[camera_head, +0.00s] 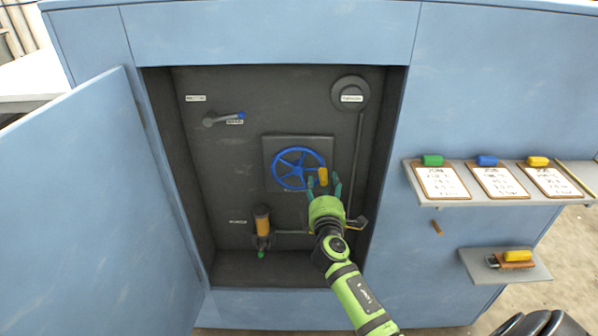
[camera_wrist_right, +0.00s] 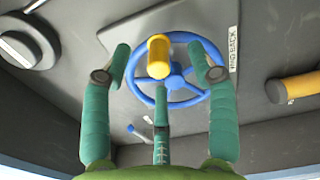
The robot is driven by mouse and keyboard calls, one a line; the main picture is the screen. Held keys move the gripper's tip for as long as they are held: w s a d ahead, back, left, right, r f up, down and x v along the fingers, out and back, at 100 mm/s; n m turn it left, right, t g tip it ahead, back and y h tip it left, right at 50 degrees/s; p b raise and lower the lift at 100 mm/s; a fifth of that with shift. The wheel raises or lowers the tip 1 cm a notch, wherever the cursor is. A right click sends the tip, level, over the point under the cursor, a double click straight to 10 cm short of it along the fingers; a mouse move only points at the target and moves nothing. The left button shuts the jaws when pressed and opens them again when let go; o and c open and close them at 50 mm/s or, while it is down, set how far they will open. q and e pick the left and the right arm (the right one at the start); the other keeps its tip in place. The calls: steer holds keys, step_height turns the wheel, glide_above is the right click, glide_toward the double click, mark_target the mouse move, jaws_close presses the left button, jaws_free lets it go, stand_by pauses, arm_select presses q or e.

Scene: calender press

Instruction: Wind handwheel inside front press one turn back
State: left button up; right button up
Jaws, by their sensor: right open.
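The blue handwheel (camera_head: 298,168) sits on a dark square plate on the back wall of the open press recess. Its yellow knob (camera_head: 323,177) sticks out from the lower right of the rim in the head view. The wheel (camera_wrist_right: 136,84) and knob (camera_wrist_right: 159,57) also show in the right wrist view. My right gripper (camera_head: 324,186) is open at the knob, its green fingers (camera_wrist_right: 165,75) spread around the knob's line without visibly closing on it. A label reading partly "BACK" (camera_wrist_right: 234,48) is beside the wheel. My left gripper is not in view.
The blue door (camera_head: 95,215) stands open at left. A shelf with clipboards (camera_head: 430,203) and a smaller shelf (camera_head: 535,274) project at right.

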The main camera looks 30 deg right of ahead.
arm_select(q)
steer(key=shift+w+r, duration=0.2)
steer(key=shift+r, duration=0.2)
arm_select(e)
steer(key=v, duration=0.5)
steer(key=shift+s, duration=0.15)
arm_select(q)
steer(key=shift+p, duration=0.3)
